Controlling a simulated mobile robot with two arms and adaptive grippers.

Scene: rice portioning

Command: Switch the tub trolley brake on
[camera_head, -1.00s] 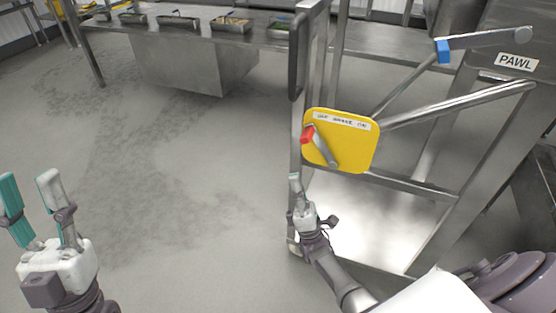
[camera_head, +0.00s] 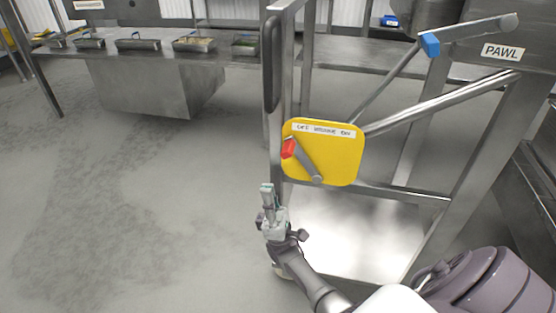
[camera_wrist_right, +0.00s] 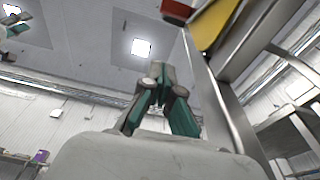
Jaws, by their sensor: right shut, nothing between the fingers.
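The yellow brake plate (camera_head: 340,160) is on the trolley frame, with a white label whose small text seems to end in "BRAKE ON". Its grey lever (camera_head: 306,166) slants from a lower-right pivot up-left to a red tip (camera_head: 288,149) at the plate's left edge. My right gripper (camera_head: 266,189) is shut and empty, pointing up, below and left of the red tip and apart from it. In the right wrist view the shut fingers (camera_wrist_right: 157,70) are below the red tip (camera_wrist_right: 178,9) and yellow plate (camera_wrist_right: 211,22). A white-and-teal part, apparently my left gripper (camera_wrist_right: 14,27), is cut off at upper left.
A blue-tipped lever (camera_head: 470,34) sits above a "PAWL" label (camera_head: 502,52) at the upper right. A dark upright handle (camera_head: 270,65) rises above my right gripper. A steel table (camera_head: 150,62) with several trays stands behind. The left floor is clear.

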